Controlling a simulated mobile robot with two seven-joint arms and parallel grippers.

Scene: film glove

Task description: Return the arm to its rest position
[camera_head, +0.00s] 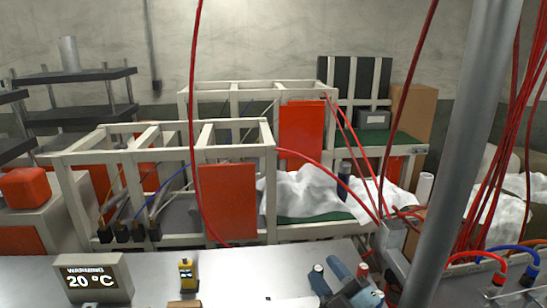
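My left gripper is not in view.
The steel table (215,275) fills the bottom. On it stand a display (93,279) reading "WARNING 20 °C" and a small yellow item (187,274). A grey pole (455,150) and red cables (497,160) stand at right. White frames (165,148) with red panels (228,200) stand behind.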

